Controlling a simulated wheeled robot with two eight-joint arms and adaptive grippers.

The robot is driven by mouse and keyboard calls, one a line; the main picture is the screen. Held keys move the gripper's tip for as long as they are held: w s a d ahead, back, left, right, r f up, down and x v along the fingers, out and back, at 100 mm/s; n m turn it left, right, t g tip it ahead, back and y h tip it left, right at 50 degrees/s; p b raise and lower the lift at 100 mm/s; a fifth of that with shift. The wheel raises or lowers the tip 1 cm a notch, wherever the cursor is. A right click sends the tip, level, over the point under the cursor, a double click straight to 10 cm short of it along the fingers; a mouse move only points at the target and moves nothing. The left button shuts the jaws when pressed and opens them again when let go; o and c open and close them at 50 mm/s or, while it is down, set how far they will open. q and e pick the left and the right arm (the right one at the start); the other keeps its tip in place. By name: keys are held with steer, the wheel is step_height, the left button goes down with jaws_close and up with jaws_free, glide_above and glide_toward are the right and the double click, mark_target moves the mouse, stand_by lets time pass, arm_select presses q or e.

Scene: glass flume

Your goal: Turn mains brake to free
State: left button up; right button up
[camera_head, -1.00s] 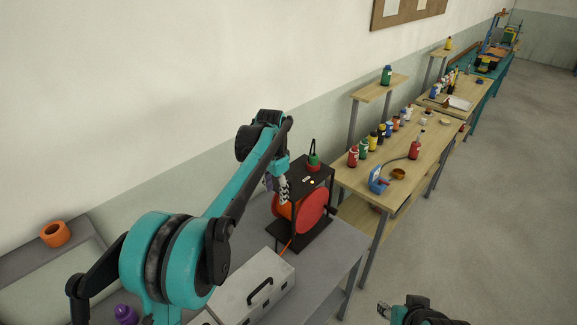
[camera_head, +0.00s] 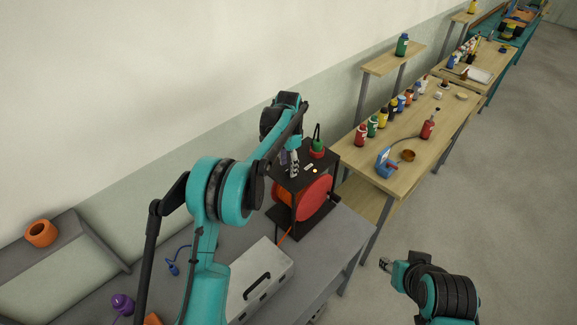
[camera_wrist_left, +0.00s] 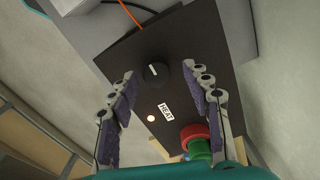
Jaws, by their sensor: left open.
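A black round knob (camera_wrist_left: 156,73) with a white pointer line sits on the dark top plate (camera_wrist_left: 130,50) in the left wrist view. I take it for the mains brake. Its pointer runs roughly along the picture's vertical. My left gripper (camera_head: 293,163) is open above the dark stand (camera_head: 325,163) in the head view. In the left wrist view its fingers are on either side of the knob, with gaps visible. The knob is hidden in the head view. My right gripper (camera_head: 386,264) is small at lower right, far from the stand; its jaws are unclear.
A lit lamp (camera_wrist_left: 151,118), a small white label (camera_wrist_left: 165,110) and a red and green object (camera_wrist_left: 195,136) are on the plate. An orange-red reel (camera_head: 316,195) sits below. A grey case (camera_head: 260,280) stands nearby. Bottles line the wooden bench (camera_head: 430,145).

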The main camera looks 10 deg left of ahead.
arm_select(q)
steer(key=shift+f, duration=0.35)
steer(key=shift+s, duration=0.35)
steer(key=shift+w, duration=0.1)
steer(key=shift+c, duration=0.6)
steer(key=shift+w+f, duration=0.1)
steer(key=c, duration=0.6)
jaws_close()
arm_select(e)
steer(key=shift+s, duration=0.2)
